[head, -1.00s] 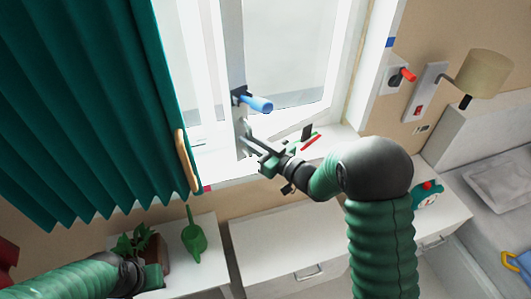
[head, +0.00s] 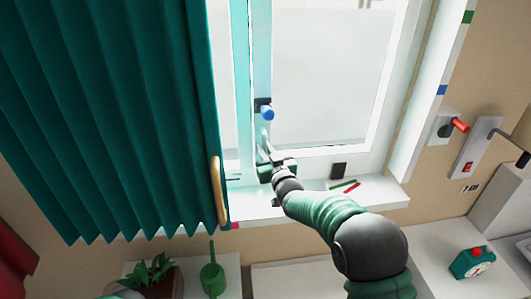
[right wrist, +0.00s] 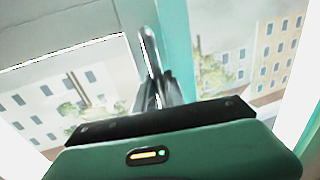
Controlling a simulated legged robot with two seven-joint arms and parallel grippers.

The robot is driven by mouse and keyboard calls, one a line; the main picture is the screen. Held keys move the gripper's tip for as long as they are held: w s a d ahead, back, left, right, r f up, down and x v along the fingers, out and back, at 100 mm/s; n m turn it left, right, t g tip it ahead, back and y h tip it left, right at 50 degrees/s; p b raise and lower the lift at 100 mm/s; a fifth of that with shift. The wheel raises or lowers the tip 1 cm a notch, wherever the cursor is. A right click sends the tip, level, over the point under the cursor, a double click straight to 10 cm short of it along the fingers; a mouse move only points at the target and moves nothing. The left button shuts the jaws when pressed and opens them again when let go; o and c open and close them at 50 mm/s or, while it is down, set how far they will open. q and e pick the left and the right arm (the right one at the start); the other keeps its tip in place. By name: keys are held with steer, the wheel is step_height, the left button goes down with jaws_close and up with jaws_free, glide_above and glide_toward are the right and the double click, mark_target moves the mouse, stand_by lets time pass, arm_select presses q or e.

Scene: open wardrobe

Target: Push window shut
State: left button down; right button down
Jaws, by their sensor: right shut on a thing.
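A teal curtain (head: 110,110) with a wooden tieback (head: 218,190) hangs left of the window. The sill holds a black block (head: 338,171) and red and green sticks (head: 346,185).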

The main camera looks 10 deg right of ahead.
steer(key=c, duration=1.4)
jaws_free()
steer(key=b+v, duration=0.3)
steer(key=v, duration=1.3)
steer(key=shift+s+d, duration=0.2)
steer(key=shift+s, duration=0.15)
steer(key=s+d+f+m+g+h, duration=0.1)
steer(key=s+d+f+g+h, duration=0.2)
steer(key=f, duration=0.4)
steer(key=s+d+f+m+g, duration=0.1)
steer(key=s+d+f+g, duration=0.25)
steer(key=s+f, duration=0.2)
steer(key=s+d+f+g, duration=0.1)
steer(key=s+f+g, duration=0.3)
steer(key=s, duration=0.5)
steer(key=s+d+f+g+h, duration=0.1)
steer(key=s+f+g, duration=0.3)
steer(key=s, duration=0.5)
steer(key=shift+f+m, duration=0.3)
steer(key=shift+f, duration=0.4)
